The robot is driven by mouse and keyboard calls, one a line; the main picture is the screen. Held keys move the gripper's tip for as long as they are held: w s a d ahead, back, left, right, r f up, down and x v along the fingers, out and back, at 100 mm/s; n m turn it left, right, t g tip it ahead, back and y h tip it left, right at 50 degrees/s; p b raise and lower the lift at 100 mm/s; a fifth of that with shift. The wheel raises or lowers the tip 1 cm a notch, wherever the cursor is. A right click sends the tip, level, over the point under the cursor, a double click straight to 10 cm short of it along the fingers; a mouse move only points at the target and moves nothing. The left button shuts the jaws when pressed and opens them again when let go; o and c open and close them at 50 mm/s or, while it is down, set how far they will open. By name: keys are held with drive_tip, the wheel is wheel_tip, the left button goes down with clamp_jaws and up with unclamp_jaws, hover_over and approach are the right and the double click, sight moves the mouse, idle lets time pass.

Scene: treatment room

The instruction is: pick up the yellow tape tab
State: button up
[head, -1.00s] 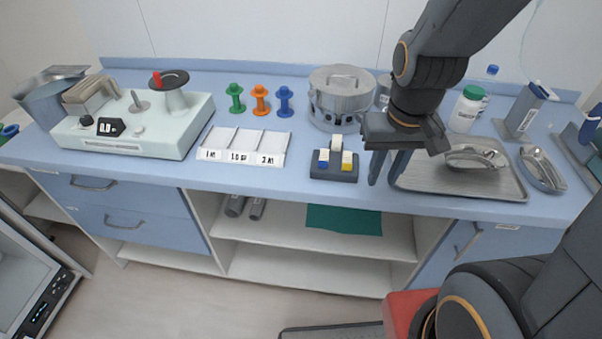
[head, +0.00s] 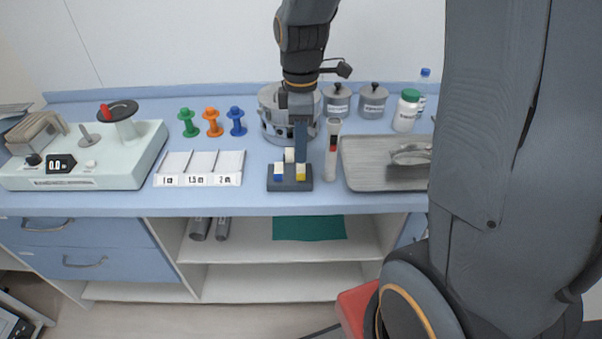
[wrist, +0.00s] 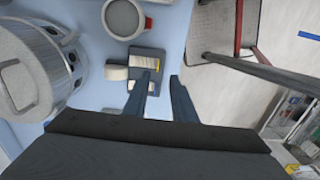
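The yellow tape tab (head: 301,174) is the yellow front of a small white block on the right of a dark tape holder (head: 290,186). In the wrist view the yellow tape tab (wrist: 157,65) shows just ahead of my fingertips. A blue-fronted white block (head: 279,174) sits to its left, and a white roll (head: 289,155) is behind. My gripper (head: 301,148) points down over the holder. The wrist view shows my gripper (wrist: 159,77) open, its two fingers apart with nothing held between them. I cannot tell the exact height of the fingertips above the tab.
A metal drum (head: 270,118) is behind, and a metal tray (head: 370,178) lies to the right. A white labelled sorter (head: 200,168) is to the left. The counter's front strip (head: 240,202) is clear.

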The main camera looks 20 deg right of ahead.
sight(301, 174)
drive_tip(key=shift+w+d+f+p, duration=0.1)
drive_tip(key=shift+f+p, duration=0.55)
drive_tip(key=shift+f, duration=1.25)
drive_tip(key=shift+w+f+p, duration=0.1)
drive_tip(key=shift+f+p, duration=0.5)
drive_tip(key=shift+f, duration=1.25)
clamp_jaws()
